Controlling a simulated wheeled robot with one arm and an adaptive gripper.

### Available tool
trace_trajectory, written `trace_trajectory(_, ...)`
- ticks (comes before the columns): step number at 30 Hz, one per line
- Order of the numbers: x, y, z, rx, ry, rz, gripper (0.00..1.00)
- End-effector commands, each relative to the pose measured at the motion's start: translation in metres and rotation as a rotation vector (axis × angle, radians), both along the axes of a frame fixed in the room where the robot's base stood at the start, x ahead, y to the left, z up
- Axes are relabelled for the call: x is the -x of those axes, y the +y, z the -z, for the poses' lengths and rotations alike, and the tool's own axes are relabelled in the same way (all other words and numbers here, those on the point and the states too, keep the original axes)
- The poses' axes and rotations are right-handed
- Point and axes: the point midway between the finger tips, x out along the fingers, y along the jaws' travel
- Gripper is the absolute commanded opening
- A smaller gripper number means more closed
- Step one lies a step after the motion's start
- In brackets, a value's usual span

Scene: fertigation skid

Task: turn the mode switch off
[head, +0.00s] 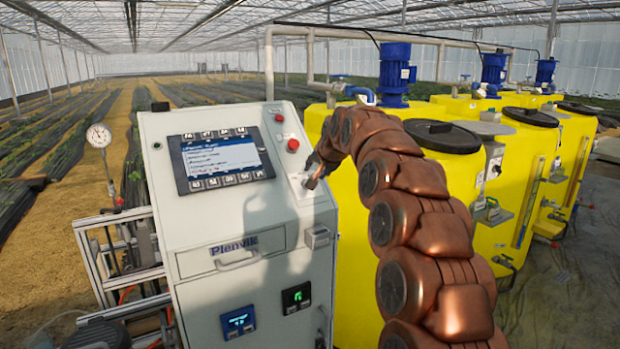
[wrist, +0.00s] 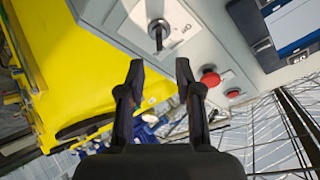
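The mode switch (wrist: 158,34) is a dark knob on a round metal collar, set on a pale label plate on the grey control cabinet (head: 240,215). It shows near the top centre of the wrist view. In the head view my gripper and wrist hide most of it. My gripper (wrist: 159,70) is open and empty, its two black fingertips apart, just short of the switch and roughly to either side of its line. In the head view my gripper (head: 312,180) is at the cabinet's upper right.
Two red buttons (wrist: 210,78) (head: 293,145) sit near the switch. The display (head: 222,160) is left of it. A latch (head: 318,237) juts out below. Yellow tanks (head: 520,150) with blue motors stand close on the right. A pressure gauge (head: 98,135) stands left of the cabinet.

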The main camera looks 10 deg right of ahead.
Motion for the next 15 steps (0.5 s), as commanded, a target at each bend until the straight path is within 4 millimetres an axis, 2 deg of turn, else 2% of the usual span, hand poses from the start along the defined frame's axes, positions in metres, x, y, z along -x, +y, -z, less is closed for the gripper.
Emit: trace_trajectory(15, -0.043, 0.006, 0.036, 0.001, 0.007, -0.002, 0.34)
